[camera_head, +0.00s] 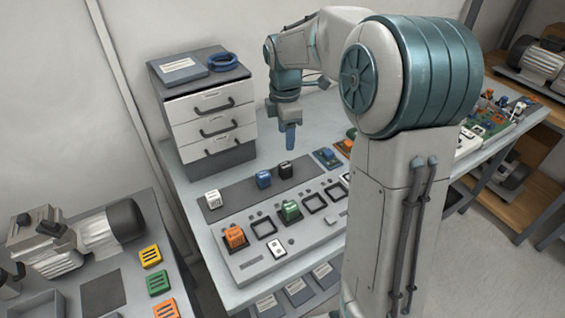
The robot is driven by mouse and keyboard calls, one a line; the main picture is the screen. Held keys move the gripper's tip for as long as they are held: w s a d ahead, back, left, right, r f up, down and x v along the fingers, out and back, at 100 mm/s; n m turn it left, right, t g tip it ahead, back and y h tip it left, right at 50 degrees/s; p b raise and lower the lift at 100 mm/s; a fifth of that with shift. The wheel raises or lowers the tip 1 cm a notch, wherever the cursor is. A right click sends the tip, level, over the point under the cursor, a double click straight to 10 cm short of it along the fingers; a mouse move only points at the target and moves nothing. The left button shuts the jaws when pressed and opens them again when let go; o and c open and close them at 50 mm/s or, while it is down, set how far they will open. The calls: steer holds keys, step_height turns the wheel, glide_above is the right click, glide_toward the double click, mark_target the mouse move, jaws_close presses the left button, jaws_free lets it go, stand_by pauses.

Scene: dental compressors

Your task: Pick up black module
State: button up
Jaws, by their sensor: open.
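The black module (286,171) stands upright on the dark strip (236,189) on the workbench. It is just to the right of a blue module (264,179), and a white module (213,199) stands at the strip's left end. My gripper (290,139) points down above the bench, behind and slightly right of the black module in the picture, apart from it. Its fingers look blue and nearly overlap from this angle. It is open, and I see nothing held in it.
A panel (250,264) in front holds an orange module (235,237), a green module (290,212) and empty square frames (315,201). A drawer cabinet (210,118) stands behind left. My arm hides part of the bench at right.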

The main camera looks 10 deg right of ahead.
mark_target(284, 165)
steer(key=w+f+n, duration=0.1)
steer(key=f, duration=0.4)
steer(key=w+f+n, duration=0.1)
steer(key=f, duration=0.4)
steer(key=w+f+n+p, duration=0.1)
steer(key=f, duration=0.4)
steer(key=shift+w+d+f, duration=0.2)
steer(key=shift+f, duration=0.05)
steer(key=c, duration=1.1)
